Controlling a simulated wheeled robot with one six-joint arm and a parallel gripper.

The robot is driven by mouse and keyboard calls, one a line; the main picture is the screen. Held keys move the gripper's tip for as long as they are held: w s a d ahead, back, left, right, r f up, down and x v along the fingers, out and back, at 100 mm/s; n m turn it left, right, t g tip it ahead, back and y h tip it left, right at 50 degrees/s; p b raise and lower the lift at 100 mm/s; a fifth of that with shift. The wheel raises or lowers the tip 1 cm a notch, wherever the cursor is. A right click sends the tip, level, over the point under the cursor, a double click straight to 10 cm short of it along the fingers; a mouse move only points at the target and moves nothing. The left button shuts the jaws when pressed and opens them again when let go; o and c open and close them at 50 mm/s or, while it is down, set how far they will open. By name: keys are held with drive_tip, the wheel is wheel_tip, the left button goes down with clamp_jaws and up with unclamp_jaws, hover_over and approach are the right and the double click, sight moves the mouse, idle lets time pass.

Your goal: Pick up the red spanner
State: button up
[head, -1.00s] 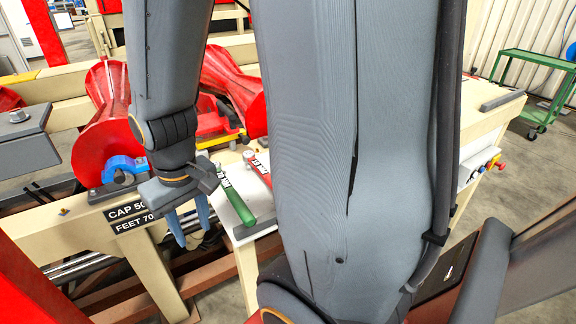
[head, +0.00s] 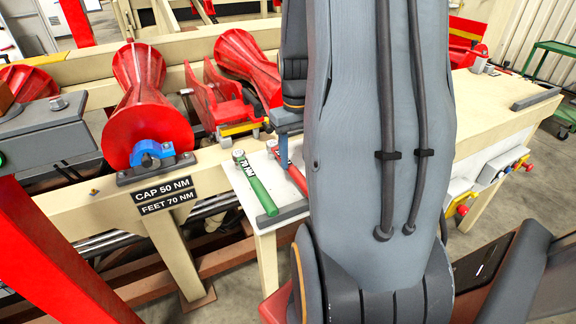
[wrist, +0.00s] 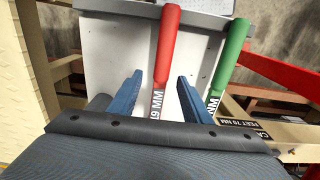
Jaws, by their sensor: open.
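The red spanner (head: 297,178) lies on a small white-topped table, partly hidden by my arm in the head view. In the wrist view the red spanner (wrist: 166,45) runs between my two blue fingers, its dark, white-lettered part nearer my palm. My gripper (wrist: 160,77) is open, a finger on each side of the red spanner, with gaps to both sides. In the head view my gripper (head: 284,150) is over the table at the red spanner, mostly hidden. Its height above the spanner is hard to tell.
A green spanner (head: 255,185) lies left of the red one; in the wrist view the green spanner (wrist: 230,55) is to the right, close to my right finger. The white tabletop (wrist: 110,50) is clear on the left there. A sign (head: 163,194) hangs on the beige frame.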

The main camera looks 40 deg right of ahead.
sight(295, 170)
drive_tip(key=f+p, duration=0.1)
drive_tip(key=f, duration=0.4)
drive_tip(key=shift+s+a+f+p, duration=0.15)
drive_tip(key=shift+s+a+p, duration=0.05)
drive_tip(key=shift+p, duration=0.2)
drive_tip(key=shift+f, duration=0.6)
clamp_jaws()
